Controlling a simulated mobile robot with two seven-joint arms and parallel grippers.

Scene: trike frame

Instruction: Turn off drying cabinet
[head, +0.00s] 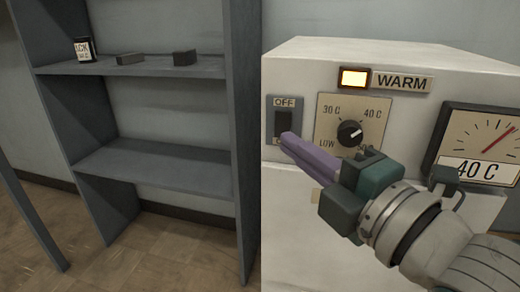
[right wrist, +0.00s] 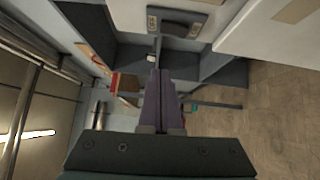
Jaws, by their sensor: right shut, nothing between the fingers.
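The drying cabinet (head: 300,66) is a white box at the right of the head view. Its dark switch (head: 284,124) sits on a grey plate marked OFF at the top; the lower marking is mostly hidden by my fingers. The switch also shows in the right wrist view (right wrist: 180,28). An amber lamp (head: 354,78) beside the WARM label is lit. My right gripper (head: 287,140) is shut and empty, its purple fingertips at the lower end of the switch; I cannot tell whether they touch it. My left gripper is not in view.
A dial knob (head: 350,132) with temperature marks is right of the switch, close above my gripper. A gauge (head: 483,140) labelled 40 C is further right. A grey shelf unit (head: 150,66) stands left, holding a labelled jar (head: 84,50) and two dark blocks.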

